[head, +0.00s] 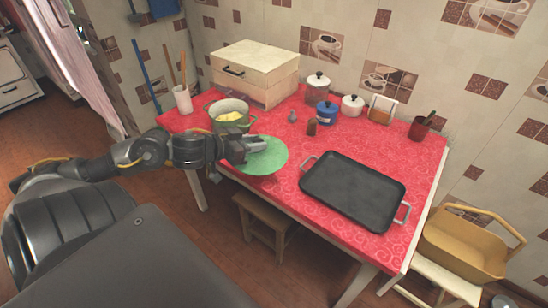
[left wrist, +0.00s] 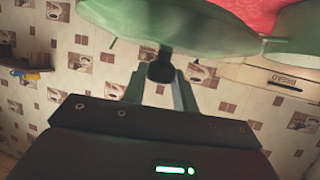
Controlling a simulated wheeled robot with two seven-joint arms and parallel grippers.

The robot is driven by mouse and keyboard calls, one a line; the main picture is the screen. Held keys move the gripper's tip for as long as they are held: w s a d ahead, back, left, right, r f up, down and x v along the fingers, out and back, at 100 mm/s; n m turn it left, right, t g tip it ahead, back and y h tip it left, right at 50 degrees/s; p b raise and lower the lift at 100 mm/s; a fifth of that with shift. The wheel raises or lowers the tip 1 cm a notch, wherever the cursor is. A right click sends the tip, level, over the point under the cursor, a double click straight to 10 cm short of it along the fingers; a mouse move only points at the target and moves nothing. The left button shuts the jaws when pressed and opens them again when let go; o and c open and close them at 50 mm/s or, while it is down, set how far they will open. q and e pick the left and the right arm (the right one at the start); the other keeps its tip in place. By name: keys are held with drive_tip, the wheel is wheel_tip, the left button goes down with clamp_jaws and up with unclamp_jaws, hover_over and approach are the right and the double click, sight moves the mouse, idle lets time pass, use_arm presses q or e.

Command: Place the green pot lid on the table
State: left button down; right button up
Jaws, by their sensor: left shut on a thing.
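The green pot lid (head: 268,158) is held in the air at the front edge of the red table (head: 318,152); in the head view it overlaps the tabletop. My left gripper (head: 256,144) is shut on the lid. In the left wrist view the dark knob (left wrist: 160,72) sits between the fingers, with the green lid (left wrist: 185,22) beyond it. The height of the lid above the cloth is hard to tell. The green pot (head: 238,124) stands open just behind the gripper, with yellow food inside. My right gripper is not in view.
A black tray (head: 352,190) with handles fills the table's right front. Jars (head: 317,86), a blue canister (head: 326,113), a small brown shaker (head: 311,128) and a cream box (head: 255,72) stand at the back. Bare cloth shows between the pot, shaker and tray.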

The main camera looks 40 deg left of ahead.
sight(265, 136)
use_arm(q)
drive_tip(key=w+a+f, duration=0.1)
drive_tip(key=w, duration=0.1)
drive_tip(key=w+a+f, duration=0.1)
drive_tip(key=w, duration=0.2)
drive_tip(key=w+a+f, duration=0.1)
drive_tip(key=w, duration=0.2)
drive_tip(key=shift+w+a+f+b, duration=0.1)
drive_tip(key=shift+w+f+b, duration=0.1)
drive_tip(key=shift+f+b, duration=0.2)
drive_tip(key=shift+w+a+f+b, duration=0.1)
drive_tip(key=shift+w+a+f, duration=0.2)
drive_tip(key=shift+w+f, duration=0.6)
drive_tip(key=shift+w+a+f+b, duration=0.2)
drive_tip(key=shift+w+f, duration=0.4)
drive_tip(key=shift+f, duration=0.45)
drive_tip(key=shift+w+a+f+b, duration=0.1)
drive_tip(key=shift+w+a+f, duration=0.25)
drive_tip(key=shift+w+f, duration=0.55)
drive_tip(key=shift+f, duration=1.75)
drive_tip(key=shift+f, duration=0.1)
drive_tip(key=c, duration=1.1)
unclamp_jaws()
drive_tip(key=shift+c, duration=0.2)
drive_tip(key=shift+o, duration=0.2)
drive_tip(key=p+v, duration=0.1)
drive_tip(key=v, duration=1.1)
